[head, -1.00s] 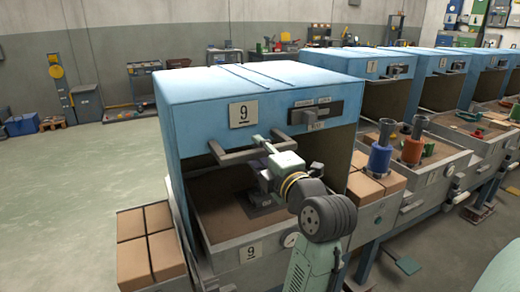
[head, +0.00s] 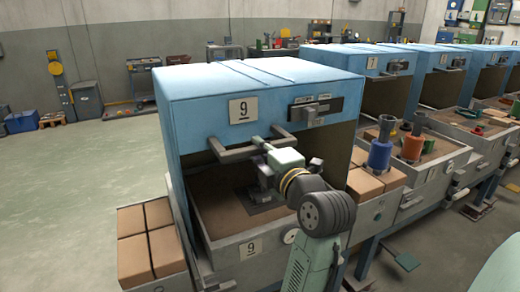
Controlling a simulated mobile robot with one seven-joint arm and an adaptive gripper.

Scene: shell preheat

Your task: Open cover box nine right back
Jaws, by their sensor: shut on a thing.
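Box nine has a blue cover (head: 270,82) with a white plate (head: 242,110) marked 9 on its front. The front below the cover is open and shows a brown floor inside the grey box (head: 222,245). A grey bar handle (head: 235,153) stands out from the cover's front edge. My gripper (head: 268,146) is at the handle's right part and is shut on it. My wrist and arm hide part of the handle, the right of the opening and the box's front wall.
Stacked brown blocks (head: 146,240) stand left of the box, more blocks (head: 366,184) on its right. A blue cylinder (head: 380,152) and an orange one (head: 413,145) stand further right. More blue-covered boxes (head: 388,85) line the right. The floor at left (head: 85,185) is clear.

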